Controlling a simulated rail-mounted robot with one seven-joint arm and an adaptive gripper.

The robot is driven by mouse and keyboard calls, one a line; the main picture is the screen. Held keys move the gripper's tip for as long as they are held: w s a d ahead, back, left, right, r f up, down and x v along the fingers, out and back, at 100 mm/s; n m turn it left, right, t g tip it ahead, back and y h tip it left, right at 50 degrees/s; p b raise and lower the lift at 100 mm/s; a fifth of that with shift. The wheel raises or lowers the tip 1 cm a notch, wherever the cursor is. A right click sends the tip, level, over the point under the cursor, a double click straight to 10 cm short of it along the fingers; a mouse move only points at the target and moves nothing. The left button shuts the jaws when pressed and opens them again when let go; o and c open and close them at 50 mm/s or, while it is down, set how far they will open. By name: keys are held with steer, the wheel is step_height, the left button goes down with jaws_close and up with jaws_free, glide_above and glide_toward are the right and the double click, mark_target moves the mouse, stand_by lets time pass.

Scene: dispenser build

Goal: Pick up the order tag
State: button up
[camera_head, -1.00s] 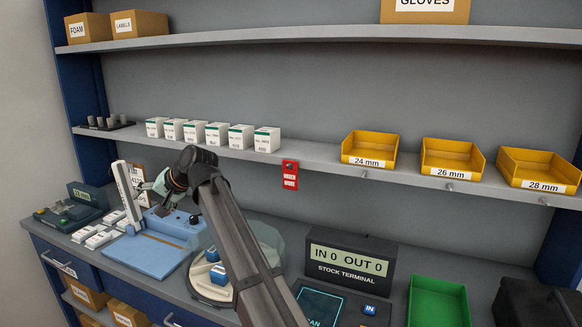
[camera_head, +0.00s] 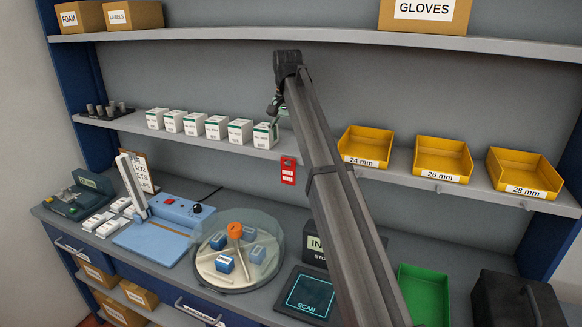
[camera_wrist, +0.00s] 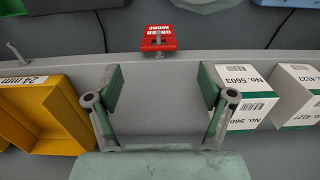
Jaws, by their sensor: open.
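The order tag (camera_head: 288,170) is a small red tag with white labels, hanging at the front edge of the middle shelf, just right of the row of white boxes. In the wrist view the red tag (camera_wrist: 159,38) shows beyond my fingertips, near the shelf edge, with part of the words "ORDER MORE" readable. My gripper (camera_wrist: 160,88) is open and empty, its two green-padded fingers spread on either side of the tag's line and apart from it. In the head view my gripper (camera_head: 274,106) is small and partly hidden behind my arm, above the shelf near the last white box.
White numbered boxes (camera_head: 240,131) stand close beside my gripper on the shelf. The yellow 24 mm bin (camera_head: 366,146) is on the tag's other side. The upper shelf (camera_head: 300,37) runs above. A domed turntable (camera_head: 238,250) sits on the counter below.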

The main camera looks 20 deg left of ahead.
mark_target(288, 158)
steer(key=shift+d+f, duration=0.15)
steer(key=shift+f, duration=0.1)
step_height(288, 158, down, 5)
steer(key=shift+f+p, duration=0.2)
steer(key=shift+p, duration=0.2)
steer(key=shift+f+p, duration=1.45)
steer(key=shift+f, duration=1.5)
steer(key=c, duration=1)
